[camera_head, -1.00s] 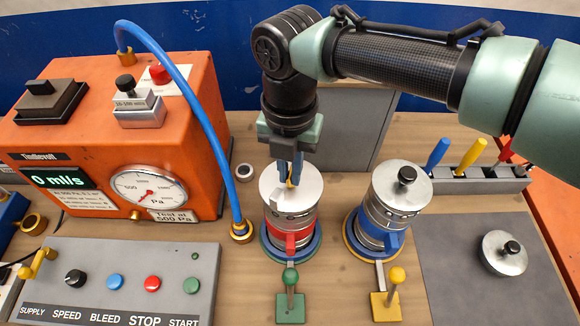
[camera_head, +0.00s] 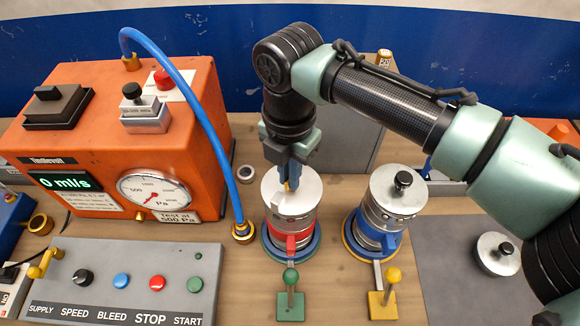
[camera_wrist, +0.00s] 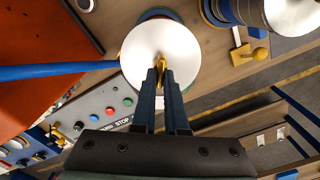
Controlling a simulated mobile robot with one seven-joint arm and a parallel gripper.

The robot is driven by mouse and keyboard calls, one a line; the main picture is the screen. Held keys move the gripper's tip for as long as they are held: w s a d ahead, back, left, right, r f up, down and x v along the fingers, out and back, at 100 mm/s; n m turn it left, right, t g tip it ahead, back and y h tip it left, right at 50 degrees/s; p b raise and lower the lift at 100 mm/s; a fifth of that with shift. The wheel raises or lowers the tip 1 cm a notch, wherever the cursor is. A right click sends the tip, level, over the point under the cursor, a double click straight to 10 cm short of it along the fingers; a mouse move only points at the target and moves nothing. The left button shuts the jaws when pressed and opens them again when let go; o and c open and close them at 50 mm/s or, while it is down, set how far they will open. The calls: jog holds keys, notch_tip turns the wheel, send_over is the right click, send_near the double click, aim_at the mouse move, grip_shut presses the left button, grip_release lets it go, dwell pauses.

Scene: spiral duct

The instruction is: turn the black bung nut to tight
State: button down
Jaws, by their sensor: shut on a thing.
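My gripper (camera_head: 288,184) points down at the silver lid of the left duct canister (camera_head: 296,222), which has a red band. Its blue fingers are shut on a small brass-yellow piece (camera_wrist: 163,70) that stands up at the middle of this round lid (camera_wrist: 140,48). The fingers hide much of the piece, and I cannot tell whether any of it is black. A black knob (camera_head: 403,180) sits on the lid of the blue-banded canister to the right. Another black knob (camera_head: 506,248) sits on a loose silver lid on the grey mat.
The orange tester (camera_head: 120,140) stands at left, with a blue hose (camera_head: 205,110) reaching down beside the left canister. The grey control panel (camera_head: 122,284) lies in front. Green (camera_head: 290,276) and yellow (camera_head: 393,276) handles stand before the canisters. My arm covers the right rear.

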jog(key=m+p, duration=0.1)
jog(key=m, duration=0.2)
jog(key=m+p, duration=0.1)
jog(key=m, duration=0.2)
jog(key=shift+w+a+m, duration=0.15)
jog(key=shift+a+m, duration=0.05)
jog(key=shift+m, duration=0.1)
jog(key=m+p, duration=0.2)
jog(key=m, duration=0.4)
jog(key=shift+w+p, duration=0.2)
jog(key=shift+p, duration=0.15)
jog(key=c, duration=0.9)
grip_release()
jog(key=shift+c, duration=0.2)
notch_tip(320, 180, up, 13)
jog(key=b, duration=0.1)
